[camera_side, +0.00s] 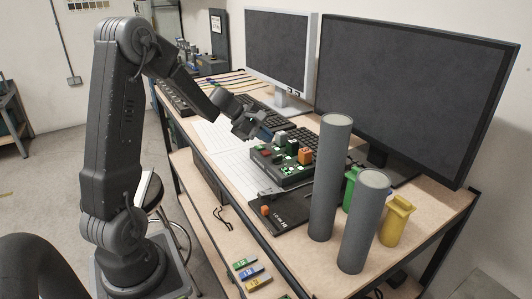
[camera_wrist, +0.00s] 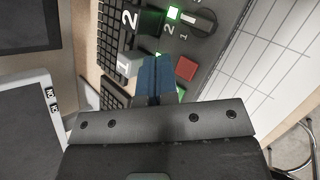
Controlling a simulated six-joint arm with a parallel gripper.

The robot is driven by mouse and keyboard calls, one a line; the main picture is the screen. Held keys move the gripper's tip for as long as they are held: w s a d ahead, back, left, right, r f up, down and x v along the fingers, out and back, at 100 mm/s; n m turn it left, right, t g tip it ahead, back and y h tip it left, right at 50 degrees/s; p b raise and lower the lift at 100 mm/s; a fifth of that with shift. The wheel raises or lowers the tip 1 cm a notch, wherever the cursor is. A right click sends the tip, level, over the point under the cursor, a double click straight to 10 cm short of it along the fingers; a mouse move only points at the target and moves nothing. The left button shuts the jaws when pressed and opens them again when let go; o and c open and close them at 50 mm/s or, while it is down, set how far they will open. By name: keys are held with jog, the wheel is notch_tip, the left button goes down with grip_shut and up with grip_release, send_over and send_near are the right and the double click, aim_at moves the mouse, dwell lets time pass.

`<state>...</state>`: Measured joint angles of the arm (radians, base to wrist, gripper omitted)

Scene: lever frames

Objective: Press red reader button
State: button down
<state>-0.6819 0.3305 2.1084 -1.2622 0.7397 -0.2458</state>
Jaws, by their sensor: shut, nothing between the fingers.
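A red square button (camera_wrist: 186,68) is on a dark panel (camera_wrist: 205,45) in the wrist view, just right of my fingertips and apart from them. My gripper (camera_wrist: 153,76) has blue fingers, shut and empty, over the panel. In the side view my gripper (camera_side: 262,133) hangs above the back left of a dark box (camera_side: 292,177) with green lights and coloured controls. Red shows on its top (camera_side: 266,153). Contact between fingertips and panel cannot be made out.
A black flat device (camera_side: 285,222) with a small orange piece (camera_side: 264,210) lies nearer the front edge. Two grey cylinders (camera_side: 330,180) (camera_side: 362,225), a yellow container (camera_side: 395,222) and a green container (camera_side: 350,187) stand right. Monitors (camera_side: 400,95) (camera_side: 280,50) stand behind. White sheets (camera_side: 228,150) lie left.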

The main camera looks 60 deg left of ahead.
aim_at(265, 153)
jog(key=shift+f, duration=0.9)
jog(key=shift+f, duration=0.1)
dwell(1.3)
jog(key=shift+f, duration=0.35)
jog(key=shift+f, duration=0.35)
dwell(0.8)
jog(key=shift+r, duration=0.8)
jog(key=shift+r, duration=2.5)
